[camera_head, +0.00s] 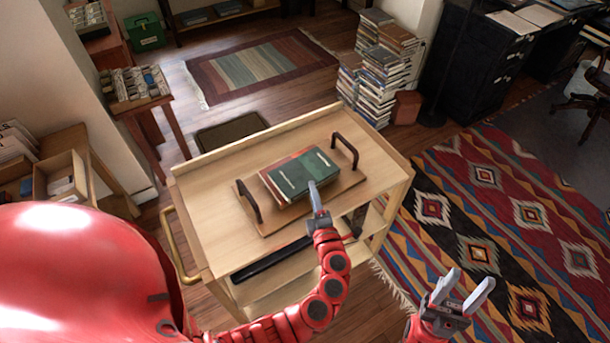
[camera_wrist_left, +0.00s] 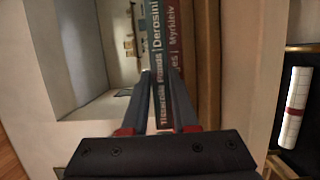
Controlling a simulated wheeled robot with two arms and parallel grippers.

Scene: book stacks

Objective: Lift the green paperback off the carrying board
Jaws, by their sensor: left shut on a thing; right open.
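The green paperback (camera_head: 302,174) lies flat on top of a red book (camera_head: 268,184), on the wooden carrying board (camera_head: 349,183) with two dark handles. My left gripper (camera_head: 316,193) is at the near edge of the stack, shut on the green paperback. In the left wrist view, the fingers of my left gripper (camera_wrist_left: 160,85) straddle the dark green spine of the paperback (camera_wrist_left: 154,28), and the red spine of the other book (camera_wrist_left: 174,35) is beside it. My right gripper (camera_head: 463,292) is open and empty, above the patterned rug.
The board rests on a pale wooden cart (camera_head: 215,195) with raised edges and a brass handle (camera_head: 173,240). Stacks of books (camera_head: 380,75) stand on the floor behind it. The cart top left of the board is clear. A patterned rug (camera_head: 530,215) lies at right.

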